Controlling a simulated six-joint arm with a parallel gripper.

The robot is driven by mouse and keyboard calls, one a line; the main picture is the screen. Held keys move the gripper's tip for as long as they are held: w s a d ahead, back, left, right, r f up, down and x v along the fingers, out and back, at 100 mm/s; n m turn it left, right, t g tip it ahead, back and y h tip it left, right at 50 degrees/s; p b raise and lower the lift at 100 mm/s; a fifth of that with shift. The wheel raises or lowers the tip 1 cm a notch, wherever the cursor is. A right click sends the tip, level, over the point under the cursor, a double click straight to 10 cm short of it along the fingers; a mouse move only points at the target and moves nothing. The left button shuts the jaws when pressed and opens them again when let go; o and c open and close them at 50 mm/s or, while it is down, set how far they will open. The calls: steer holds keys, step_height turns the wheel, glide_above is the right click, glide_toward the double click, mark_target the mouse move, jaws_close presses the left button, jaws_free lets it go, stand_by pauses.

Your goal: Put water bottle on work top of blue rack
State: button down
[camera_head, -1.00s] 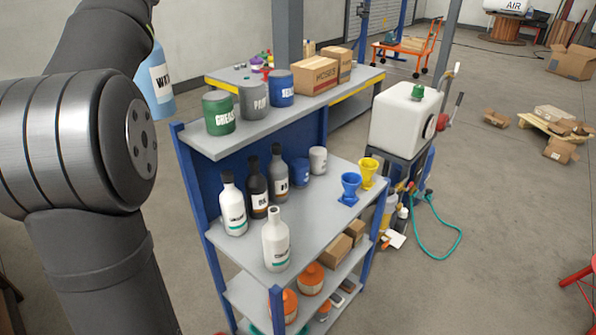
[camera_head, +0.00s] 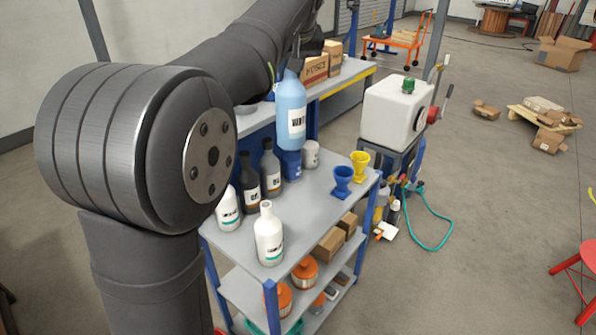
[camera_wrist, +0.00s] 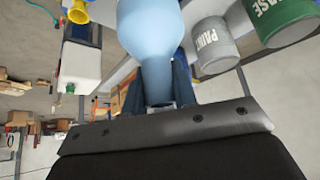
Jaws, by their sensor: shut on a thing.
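The water bottle (camera_head: 290,115) is light blue with a white label. It hangs upright in the head view, above the work top of the blue rack (camera_head: 310,205), in front of the upper shelf. My gripper (camera_wrist: 163,85) is shut on the bottle's neck, seen in the wrist view with the bottle body (camera_wrist: 150,30) filling the upper middle. The bottle's base shows in front of a blue mug (camera_head: 289,163); I cannot tell the exact height above the work top.
Two white bottles (camera_head: 268,235) and two dark bottles (camera_head: 270,168) stand on the work top's left. Blue (camera_head: 342,181) and yellow (camera_head: 360,165) funnels stand at its right. Paint (camera_wrist: 213,45) and grease (camera_wrist: 285,18) cans are close by the gripper. The front middle of the work top is clear.

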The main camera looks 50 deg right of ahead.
steer(key=s+d+f+m+g+h, duration=0.1)
steer(key=s+d+f+m, duration=0.15)
steer(key=s+f, duration=0.35)
steer(key=s+d+f+m+g, duration=0.1)
steer(key=s+d+f+m, duration=0.2)
steer(key=f, duration=0.5)
steer(key=s+d+f+m+g+h, duration=0.1)
steer(key=s+d+f, duration=0.4)
steer(key=f, duration=0.2)
steer(key=w+d+f, duration=0.1)
steer(key=w+f, duration=1)
steer(key=shift+w+d, duration=0.2)
steer(key=shift+w, duration=0.1)
steer(key=shift+f+n, duration=0.1)
steer(key=shift+n, duration=0.15)
steer(key=c, duration=1.2)
jaws_free()
steer(key=shift+o, duration=0.2)
